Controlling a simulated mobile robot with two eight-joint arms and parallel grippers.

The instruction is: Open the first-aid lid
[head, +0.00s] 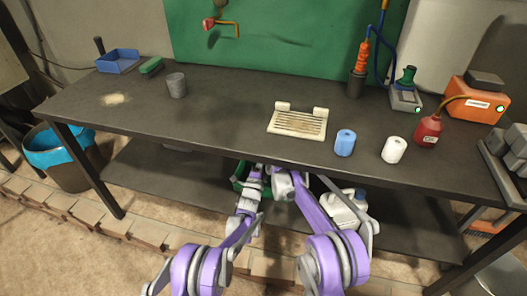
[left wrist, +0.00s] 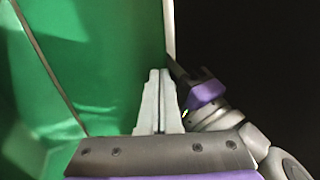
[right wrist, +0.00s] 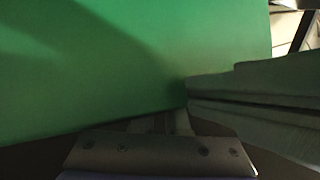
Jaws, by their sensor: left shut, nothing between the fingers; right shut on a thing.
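The green first-aid box (head: 237,181) is on the low shelf under the workbench, mostly hidden by the bench top and my arms. Green surfaces of it fill much of the left wrist view (left wrist: 110,60) and the right wrist view (right wrist: 110,60). I cannot tell how far its lid is open. My left gripper (left wrist: 159,73) is shut and empty, its fingertips in front of the green surface. My right gripper (right wrist: 165,118) is shut at the lower edge of a green panel, its tips partly hidden. Both fingertips are hidden in the head view.
The workbench (head: 225,121) overhangs my arms. A blue-lined bin (head: 65,160) stands left.

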